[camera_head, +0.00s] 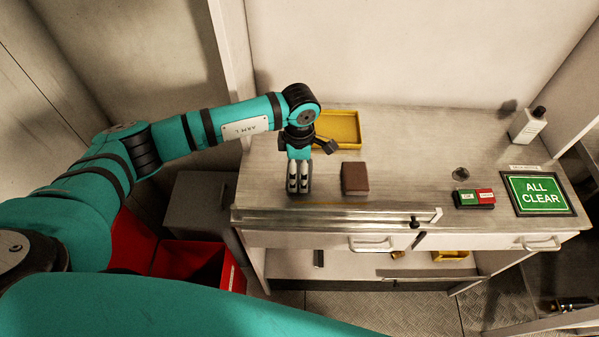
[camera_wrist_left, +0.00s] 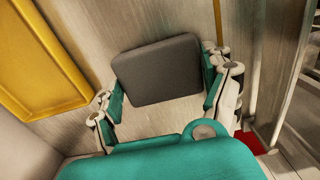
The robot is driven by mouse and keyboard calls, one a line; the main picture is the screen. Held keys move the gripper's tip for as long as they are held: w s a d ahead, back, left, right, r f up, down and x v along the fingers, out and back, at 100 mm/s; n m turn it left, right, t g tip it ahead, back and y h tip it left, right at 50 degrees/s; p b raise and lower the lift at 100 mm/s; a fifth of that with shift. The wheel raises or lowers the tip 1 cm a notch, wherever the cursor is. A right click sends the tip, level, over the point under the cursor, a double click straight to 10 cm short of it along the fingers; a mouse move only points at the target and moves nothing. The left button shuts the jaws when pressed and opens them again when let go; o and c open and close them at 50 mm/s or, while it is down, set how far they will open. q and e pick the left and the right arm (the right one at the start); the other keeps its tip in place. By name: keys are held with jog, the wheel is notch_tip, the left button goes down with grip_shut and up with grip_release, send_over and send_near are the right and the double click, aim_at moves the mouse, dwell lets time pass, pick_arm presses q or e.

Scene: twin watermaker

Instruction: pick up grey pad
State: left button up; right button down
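The grey pad (camera_wrist_left: 157,70) shows in the left wrist view as a dark flat block with rounded corners, lying on the counter. My left gripper (camera_wrist_left: 163,84) is open, with one finger at each side of the pad. I cannot tell whether either finger touches it. In the head view my left gripper (camera_head: 298,186) points down over the counter's front left part and hides most of the pad. My right gripper is not in view.
A brown block (camera_head: 355,178) lies just right of the gripper. A yellow tray (camera_head: 343,130) is behind it. A rail (camera_head: 335,217) runs along the counter's front edge. A red-green switch box (camera_head: 474,198), a green sign (camera_head: 538,194) and a white bottle (camera_head: 527,125) stand at the right.

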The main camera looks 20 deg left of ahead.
aim_at(299, 171)
pick_arm(q)
jog(key=c, duration=0.4)
jog(key=shift+r, duration=0.1)
jog(key=shift+c, duration=0.2)
jog(key=shift+r, duration=0.35)
notch_tip(299, 171, up, 9)
jog(key=b, duration=0.3)
jog(key=shift+r, duration=0.1)
